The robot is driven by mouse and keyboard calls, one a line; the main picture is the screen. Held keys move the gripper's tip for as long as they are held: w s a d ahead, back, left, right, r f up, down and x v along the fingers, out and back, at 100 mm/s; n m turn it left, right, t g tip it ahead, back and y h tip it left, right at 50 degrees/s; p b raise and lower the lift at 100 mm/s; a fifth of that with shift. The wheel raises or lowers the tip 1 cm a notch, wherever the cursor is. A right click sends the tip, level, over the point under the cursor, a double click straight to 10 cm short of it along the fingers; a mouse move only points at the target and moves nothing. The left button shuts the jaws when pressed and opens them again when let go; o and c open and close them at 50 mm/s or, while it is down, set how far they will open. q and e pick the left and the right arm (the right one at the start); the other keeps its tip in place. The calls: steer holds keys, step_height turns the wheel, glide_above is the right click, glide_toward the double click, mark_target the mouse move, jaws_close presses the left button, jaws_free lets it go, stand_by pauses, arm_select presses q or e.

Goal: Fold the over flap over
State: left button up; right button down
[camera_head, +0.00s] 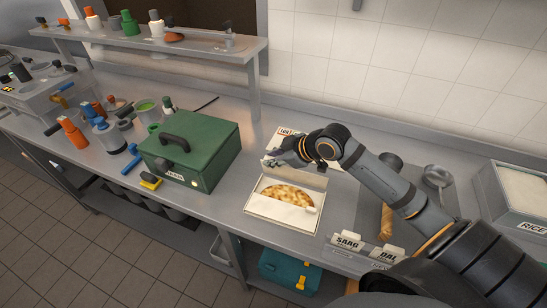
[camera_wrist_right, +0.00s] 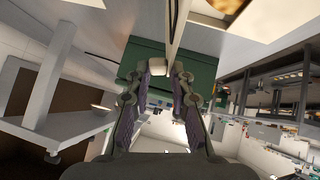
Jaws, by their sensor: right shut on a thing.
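A flat white wrap or box (camera_head: 262,212) lies on the steel counter with a browned, half-round flatbread (camera_head: 287,194) on it. Its pale back flap (camera_head: 303,178) stands raised behind the bread. My right gripper (camera_head: 272,160) is at the flap's upper left edge and shut on it. In the right wrist view the fingertips of my right gripper (camera_wrist_right: 169,73) close on a thin pale panel (camera_wrist_right: 177,35), seen nearly edge-on. The fingers partly hide the grasped edge. My left gripper is out of view.
A green box with a black handle (camera_head: 205,137) stands just left. SAAG (camera_head: 346,241) and DAL labels stand in front right, near a brown roll (camera_head: 386,220). A RICE bin (camera_head: 517,190) is at the far right. Bottles crowd the left counter.

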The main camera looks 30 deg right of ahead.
steer(key=shift+s+d+f, duration=0.1)
steer(key=shift+s+f, duration=0.05)
steer(key=shift+f, duration=0.25)
steer(key=c, duration=1.5)
jaws_free()
steer(key=shift+o, duration=1.4)
steer(key=shift+w, duration=0.2)
steer(key=shift+r, duration=0.1)
step_height(320, 180, up, 10)
